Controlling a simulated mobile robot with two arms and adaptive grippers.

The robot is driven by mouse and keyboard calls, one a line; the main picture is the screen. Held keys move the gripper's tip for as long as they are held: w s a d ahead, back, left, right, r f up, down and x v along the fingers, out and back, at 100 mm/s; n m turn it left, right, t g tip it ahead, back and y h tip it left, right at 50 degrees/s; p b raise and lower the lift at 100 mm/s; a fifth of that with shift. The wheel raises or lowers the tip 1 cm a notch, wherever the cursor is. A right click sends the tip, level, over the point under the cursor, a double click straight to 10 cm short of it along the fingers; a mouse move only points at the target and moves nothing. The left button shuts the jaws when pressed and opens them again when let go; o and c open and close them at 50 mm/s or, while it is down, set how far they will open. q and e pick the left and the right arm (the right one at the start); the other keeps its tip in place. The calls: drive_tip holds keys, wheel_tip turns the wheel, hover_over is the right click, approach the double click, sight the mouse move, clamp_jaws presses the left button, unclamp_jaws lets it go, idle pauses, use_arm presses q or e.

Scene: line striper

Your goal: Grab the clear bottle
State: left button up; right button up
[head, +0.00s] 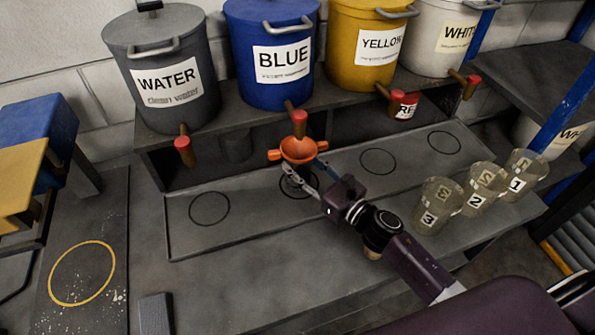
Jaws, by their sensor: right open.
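Three clear containers stand at the right front of the bench: one labelled 3 (437,207), one labelled 2 (480,190) and one labelled 1 (524,176). They look like transparent cups or bottles with a yellowish tint. My right gripper (305,173) is well to their left, over a black circle on the bench. It is open, its fingers near an orange funnel-like bowl (298,149) below the blue bucket's tap. I cannot tell whether the fingers touch the bowl. My left gripper is out of view.
Buckets labelled WATER (165,83), BLUE (283,65), YELLOW (378,43) and WHITE (447,38) stand on a shelf, with red-ended taps sticking out in front. A dark block (155,314) lies at the front.

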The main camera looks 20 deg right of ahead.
drive_tip(key=shift+w+a, duration=0.3)
drive_tip(key=shift+w, duration=0.3)
clamp_jaws()
